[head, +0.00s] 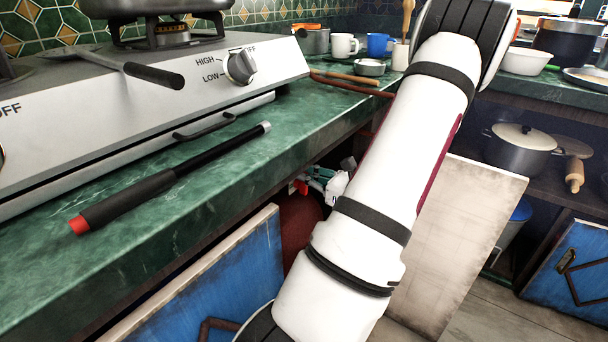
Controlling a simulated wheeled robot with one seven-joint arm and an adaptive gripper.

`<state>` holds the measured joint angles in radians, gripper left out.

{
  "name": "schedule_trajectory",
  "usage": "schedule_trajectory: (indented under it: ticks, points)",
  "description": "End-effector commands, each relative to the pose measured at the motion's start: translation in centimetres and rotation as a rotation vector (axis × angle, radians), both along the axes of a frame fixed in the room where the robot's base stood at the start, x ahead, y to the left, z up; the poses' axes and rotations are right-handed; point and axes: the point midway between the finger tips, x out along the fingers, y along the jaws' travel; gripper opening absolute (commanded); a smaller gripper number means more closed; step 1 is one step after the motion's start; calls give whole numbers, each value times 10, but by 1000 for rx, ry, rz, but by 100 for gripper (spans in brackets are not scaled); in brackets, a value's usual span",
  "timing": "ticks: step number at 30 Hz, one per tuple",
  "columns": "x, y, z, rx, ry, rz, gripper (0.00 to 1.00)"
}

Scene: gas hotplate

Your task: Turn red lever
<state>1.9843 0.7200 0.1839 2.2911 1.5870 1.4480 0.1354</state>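A small red lever-like piece (299,187) shows inside the open cabinet under the counter, left of my arm. My white arm crosses the middle of the head view and covers the right side of the cylinder and part of the fitting.
An open blue cabinet door (225,285) stands at lower left, and a pale open door panel (465,235) stands right of my arm. Above are the green counter (225,190), a black lighter (170,180) with a red end, and the hotplate (120,105).

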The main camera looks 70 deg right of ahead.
Motion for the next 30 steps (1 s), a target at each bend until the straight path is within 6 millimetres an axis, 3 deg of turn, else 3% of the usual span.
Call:
schedule_trajectory:
  ticks: [14,30]
  points:
    - [0,-2,1,66,-18,1,0]
    - [-5,-14,-1,468,-143,1,0]
